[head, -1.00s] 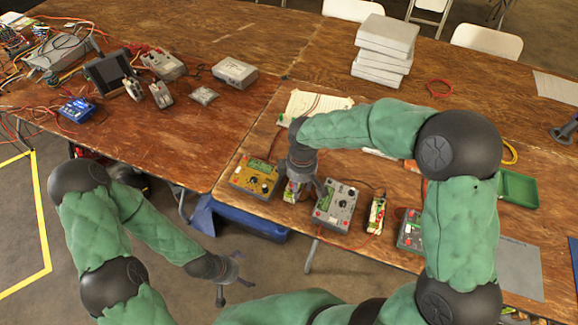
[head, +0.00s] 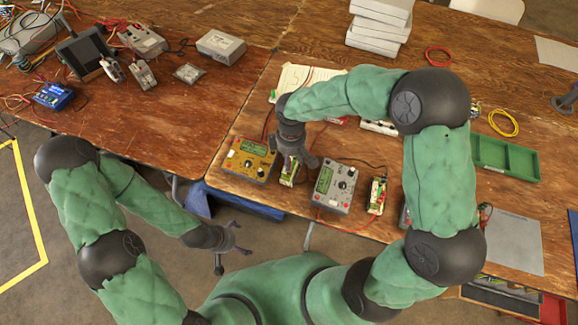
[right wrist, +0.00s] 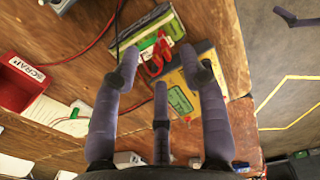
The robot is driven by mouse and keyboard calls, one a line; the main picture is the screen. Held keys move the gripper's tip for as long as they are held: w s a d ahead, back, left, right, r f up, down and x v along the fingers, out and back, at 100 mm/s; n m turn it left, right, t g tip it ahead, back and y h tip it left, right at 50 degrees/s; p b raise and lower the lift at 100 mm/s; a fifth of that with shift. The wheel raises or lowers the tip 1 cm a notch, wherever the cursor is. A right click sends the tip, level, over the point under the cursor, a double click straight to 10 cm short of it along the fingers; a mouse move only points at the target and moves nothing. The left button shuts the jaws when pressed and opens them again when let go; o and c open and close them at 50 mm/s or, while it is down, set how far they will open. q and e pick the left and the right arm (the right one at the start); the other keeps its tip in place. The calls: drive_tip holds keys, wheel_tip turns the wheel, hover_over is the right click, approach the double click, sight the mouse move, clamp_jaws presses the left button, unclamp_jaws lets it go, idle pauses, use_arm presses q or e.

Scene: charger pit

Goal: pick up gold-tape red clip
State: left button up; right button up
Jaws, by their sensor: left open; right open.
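A red clip (right wrist: 153,60) shows between my right gripper's fingers in the right wrist view, over a small green-and-white battery holder (right wrist: 155,42); I cannot make out gold tape on it. In the head view the holder (head: 288,174) sits between a gold meter (head: 250,159) and a grey meter (head: 336,187), and my gripper hides the clip. My right gripper (head: 296,170) is open and points down just above the holder. Its spread fingers also show in the right wrist view (right wrist: 165,68). My left gripper (head: 230,250) is open and empty, off the table's front edge.
Another battery holder (head: 377,195) stands right of the grey meter. A green tray (head: 505,158) lies farther right. A red bin marked SCRAP (right wrist: 18,85) shows in the wrist view. Loose red leads run over the table around the meters.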

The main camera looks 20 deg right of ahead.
drive_tip(key=f, duration=0.1)
drive_tip(key=f+b, duration=0.1)
drive_tip(key=f, duration=0.2)
drive_tip(key=shift+w+a+f, duration=0.2)
drive_tip(key=shift+w+f, duration=0.05)
drive_tip(key=shift+w, duration=0.05)
clamp_jaws()
drive_tip(key=shift+r, duration=0.5)
wheel_tip(320, 180, up, 2)
drive_tip(key=shift+r+p, duration=0.1)
drive_tip(key=shift+p, duration=0.45)
drive_tip(key=s+a+r+p, duration=0.1)
drive_tip(key=s+r+p, duration=0.3)
drive_tip(key=s+r, duration=0.6)
drive_tip(key=s, duration=0.4)
